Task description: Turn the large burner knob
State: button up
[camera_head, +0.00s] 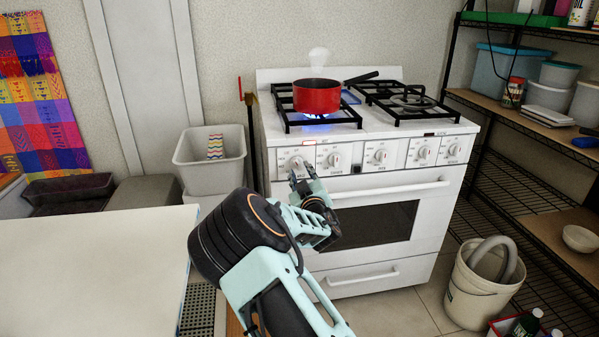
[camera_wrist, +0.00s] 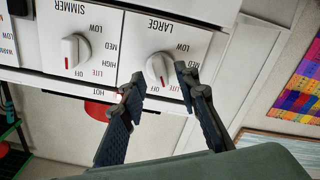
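The large burner knob (camera_wrist: 158,67) is white and round with a raised grip bar, on a panel labelled LARGE.
The simmer knob (camera_wrist: 73,51) is beside the large knob. A red pot (camera_head: 316,97) sits over a blue flame on the stove (camera_head: 390,210). The oven handle (camera_head: 390,189) sticks out below the knobs. A grey bin (camera_head: 208,165) stands left, and shelves stand right.

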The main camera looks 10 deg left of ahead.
jog(key=shift+x, duration=1.1)
grip_shut()
